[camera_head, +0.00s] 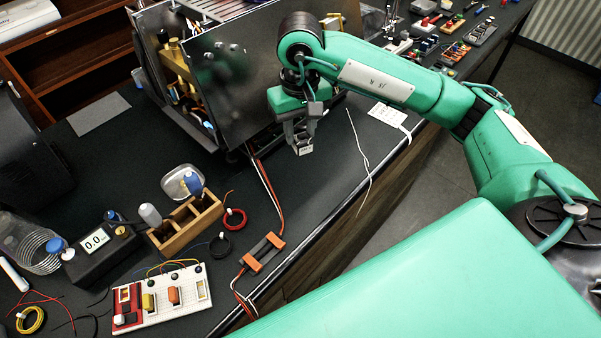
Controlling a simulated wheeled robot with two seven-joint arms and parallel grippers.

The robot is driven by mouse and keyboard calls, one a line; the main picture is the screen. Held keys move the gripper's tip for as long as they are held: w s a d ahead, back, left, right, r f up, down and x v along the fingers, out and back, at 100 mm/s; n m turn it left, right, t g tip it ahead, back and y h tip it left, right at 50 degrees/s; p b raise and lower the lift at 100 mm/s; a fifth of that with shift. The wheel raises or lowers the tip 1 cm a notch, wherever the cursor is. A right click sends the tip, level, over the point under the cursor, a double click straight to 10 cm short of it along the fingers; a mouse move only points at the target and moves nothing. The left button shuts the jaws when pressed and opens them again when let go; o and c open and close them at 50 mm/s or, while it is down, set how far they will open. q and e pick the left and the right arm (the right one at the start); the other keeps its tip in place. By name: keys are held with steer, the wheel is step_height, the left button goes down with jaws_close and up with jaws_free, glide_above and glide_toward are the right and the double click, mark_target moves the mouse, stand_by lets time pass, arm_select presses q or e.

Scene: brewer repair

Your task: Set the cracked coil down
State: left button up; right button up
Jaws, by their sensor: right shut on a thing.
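My right gripper (301,137) hangs from the green arm at upper centre, over the black bench in front of the opened brewer (225,80). It points down and is shut on a small pale boxy part with a dark mark, the coil (304,150). The jaws hide much of the coil, and I cannot make out a crack. Whether the coil touches the bench is hard to tell. My left gripper is not in view.
Red and white leads (265,180) run from the brewer to an orange-ended connector (262,252). A white card (388,115) lies near the bench edge. A wooden tool holder (186,224), meter (98,250) and terminal board (162,296) stand at left. Bench right of the leads is mostly clear.

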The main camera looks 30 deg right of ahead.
step_height(320, 180, down, 15)
steer(key=p, duration=0.4)
steer(key=shift+r, duration=0.1)
steer(key=shift+f+b, duration=0.2)
steer(key=shift+b, duration=0.1)
steer(key=o, duration=1)
steer(key=shift+r, duration=0.1)
